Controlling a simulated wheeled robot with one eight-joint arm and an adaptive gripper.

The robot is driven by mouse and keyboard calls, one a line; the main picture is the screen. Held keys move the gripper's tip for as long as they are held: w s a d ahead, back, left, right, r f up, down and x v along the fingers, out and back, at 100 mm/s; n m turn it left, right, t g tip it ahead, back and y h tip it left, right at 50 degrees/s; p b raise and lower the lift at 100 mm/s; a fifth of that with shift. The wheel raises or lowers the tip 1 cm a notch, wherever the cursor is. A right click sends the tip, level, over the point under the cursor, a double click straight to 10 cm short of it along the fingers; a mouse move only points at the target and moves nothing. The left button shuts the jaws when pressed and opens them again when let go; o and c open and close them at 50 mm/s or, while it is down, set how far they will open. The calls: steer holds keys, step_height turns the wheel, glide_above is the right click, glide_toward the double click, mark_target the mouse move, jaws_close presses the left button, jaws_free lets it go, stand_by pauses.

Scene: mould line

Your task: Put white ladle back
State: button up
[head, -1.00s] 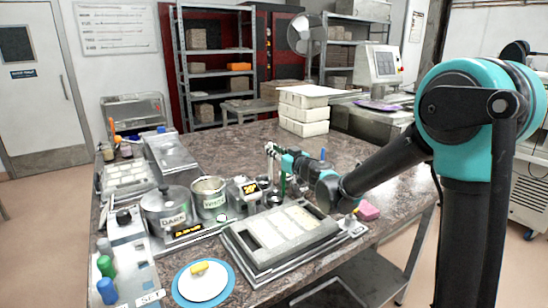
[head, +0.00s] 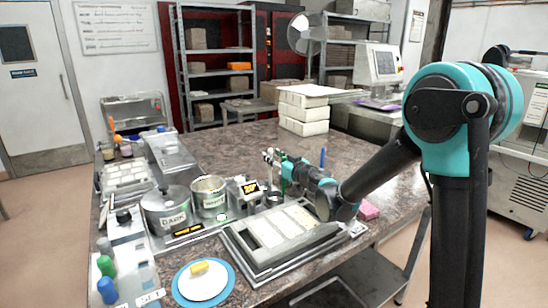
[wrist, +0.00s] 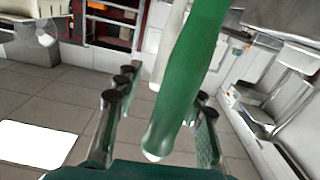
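My gripper (head: 270,156) is above the table, behind the mould and right of the pot labelled white (head: 208,196). In the wrist view my gripper (wrist: 155,110) has its fingers spread, with clear space beside the left finger. A thick green handle (wrist: 185,85) runs down close to the camera, in front of the right finger. A pale, white handle-like bar (wrist: 169,45) shows partly behind it; I cannot tell whether this is the white ladle. In the head view a green upright piece (head: 284,184) stands by my gripper. No ladle bowl is clearly seen.
A mould (head: 268,240) in a metal tray lies in front of my arm. A plate (head: 203,281) is at the front.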

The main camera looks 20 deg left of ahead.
steer(key=shift+s+d+r, duration=0.1)
steer(key=shift+s+d, duration=0.1)
steer(key=v, duration=1.1)
steer(key=shift+s, duration=0.15)
steer(key=shift+d, duration=0.2)
